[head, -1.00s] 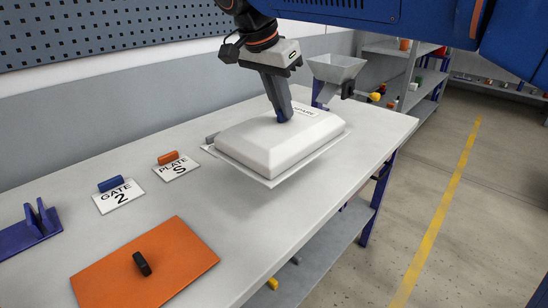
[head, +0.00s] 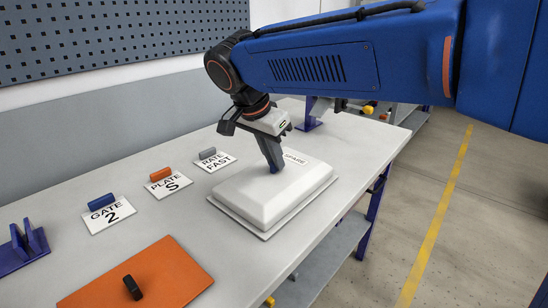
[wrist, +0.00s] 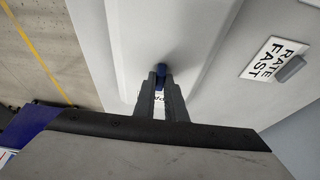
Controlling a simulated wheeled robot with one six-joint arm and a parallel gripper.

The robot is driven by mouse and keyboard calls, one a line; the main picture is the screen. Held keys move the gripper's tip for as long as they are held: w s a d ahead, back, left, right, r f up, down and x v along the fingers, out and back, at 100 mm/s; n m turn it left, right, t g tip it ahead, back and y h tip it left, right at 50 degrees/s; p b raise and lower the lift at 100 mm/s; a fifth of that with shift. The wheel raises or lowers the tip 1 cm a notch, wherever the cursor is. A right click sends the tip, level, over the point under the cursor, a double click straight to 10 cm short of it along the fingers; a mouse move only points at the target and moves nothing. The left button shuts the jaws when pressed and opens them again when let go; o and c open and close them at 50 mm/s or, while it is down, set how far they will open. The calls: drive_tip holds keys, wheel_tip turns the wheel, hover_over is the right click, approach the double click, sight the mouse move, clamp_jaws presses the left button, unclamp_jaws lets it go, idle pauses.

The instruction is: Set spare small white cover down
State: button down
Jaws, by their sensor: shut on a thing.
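The small white cover (head: 262,199) is a shallow box shape with sloping sides and a flat flange. It lies level at the bench top in the head view; I cannot tell whether it touches. My gripper (head: 273,169) comes down from above and is shut on the cover's small dark blue knob. The wrist view shows the knob (wrist: 160,69) between my fingertips (wrist: 161,76), with the white cover (wrist: 135,35) around it. The card marked SPARE (head: 295,158) shows behind the cover, partly hidden by it and my gripper.
The RATE FAST card (head: 214,163) with a grey block is close left of the cover. PLATE S (head: 169,186) and GATE 2 (head: 109,215) cards follow leftward. An orange plate (head: 170,278) with a black handle lies in front. A blue bracket (head: 25,247) stands far left.

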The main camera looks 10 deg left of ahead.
drive_tip(key=shift+f, duration=0.1)
drive_tip(key=c, duration=1.8)
unclamp_jaws()
drive_tip(key=v, duration=1.2)
